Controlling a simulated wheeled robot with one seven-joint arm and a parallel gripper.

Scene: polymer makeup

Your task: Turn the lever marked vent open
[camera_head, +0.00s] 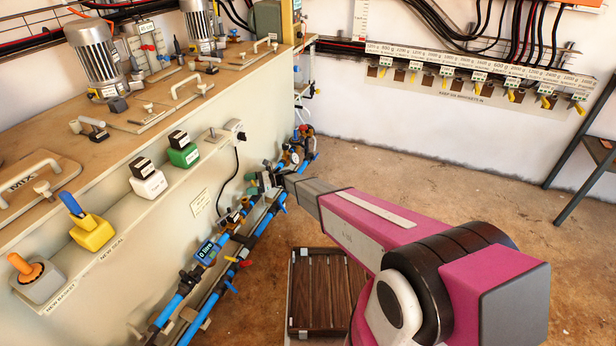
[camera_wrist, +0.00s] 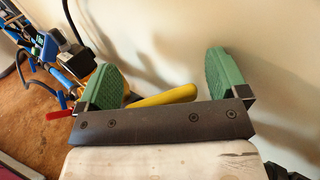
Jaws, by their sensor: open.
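A yellow lever (camera_wrist: 170,98) lies between the fingers of my gripper (camera_wrist: 162,68) in the wrist view, behind the dark bar of the gripper. Its left end passes behind the left green finger pad, and it seems apart from the right one. My gripper is open and holds nothing. No vent marking is readable, so I cannot tell whether this is the vent lever. In the head view my gripper (camera_head: 265,181) is at the blue pipework beside the bench, and my arm hides part of that area.
Blue pipes (camera_head: 254,222) with valves and a digital meter (camera_head: 206,250) run along the bench front. A red lever (camera_wrist: 59,115) is left of my gripper. A slatted wooden pallet (camera_head: 326,292) lies on the floor. Floor to the right is mostly clear.

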